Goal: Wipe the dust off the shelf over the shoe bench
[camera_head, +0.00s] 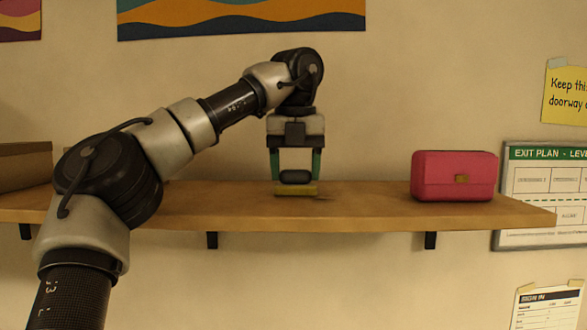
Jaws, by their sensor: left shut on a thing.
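The wooden shelf (365,207) runs across the wall on dark brackets. My left gripper (295,176) comes down from above near the middle of the shelf, with its two green fingers shut on the dark grip of a wiper (296,190). The wiper's flat yellow underside appears to rest on the shelf top. A small darker smudge, perhaps dust, shows on the board just right of the wiper. The bench is not in view. My right gripper is not in view.
A brown box (25,166) sits at the left end, partly hidden by my left arm. An exit plan (540,195) hangs behind the right end.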

